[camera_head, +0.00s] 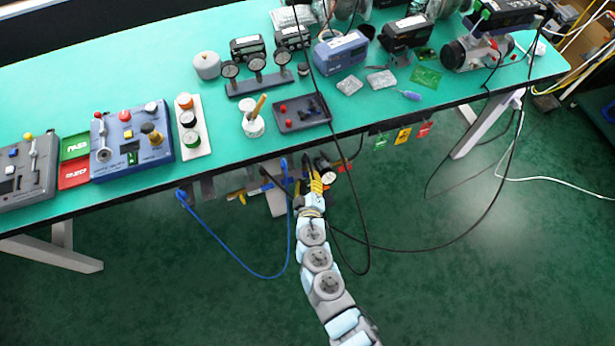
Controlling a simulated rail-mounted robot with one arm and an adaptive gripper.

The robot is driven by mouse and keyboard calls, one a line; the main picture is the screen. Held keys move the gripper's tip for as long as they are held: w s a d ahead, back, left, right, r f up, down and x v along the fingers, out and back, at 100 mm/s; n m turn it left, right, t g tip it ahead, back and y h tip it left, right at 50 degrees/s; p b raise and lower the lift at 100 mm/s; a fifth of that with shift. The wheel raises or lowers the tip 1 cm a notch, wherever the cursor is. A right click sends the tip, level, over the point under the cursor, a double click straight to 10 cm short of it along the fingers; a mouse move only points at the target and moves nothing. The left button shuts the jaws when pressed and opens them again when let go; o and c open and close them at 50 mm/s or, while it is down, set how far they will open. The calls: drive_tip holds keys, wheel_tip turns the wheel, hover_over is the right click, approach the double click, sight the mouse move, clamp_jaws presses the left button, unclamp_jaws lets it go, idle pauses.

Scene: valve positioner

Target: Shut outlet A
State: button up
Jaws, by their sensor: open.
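No label reading outlet A can be made out in this view. A black unit (503,14) with a green-tipped lever stands at the far right of the green bench, beside a metal valve-like body (470,52). Three small round gauges (257,64) stand on a dark block near the bench middle. My gripper (312,182) is open, just off the front edge of the bench below the dark tray. It is small and partly lost among cables and tools there, and I see nothing held in it.
A dark tray (301,113) and a white cup (253,124) lie near the front edge. A blue control box (131,140) and a grey one (28,172) stand at left. Black cables (360,215) and a blue cable (237,262) hang around my arm. Open bench lies at back left.

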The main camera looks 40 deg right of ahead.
drive_tip(key=shift+w+d+f, duration=0.2)
drive_tip(key=shift+w+d, duration=0.15)
drive_tip(key=shift+w, duration=0.05)
drive_tip(key=shift+s, duration=0.1)
clamp_jaws()
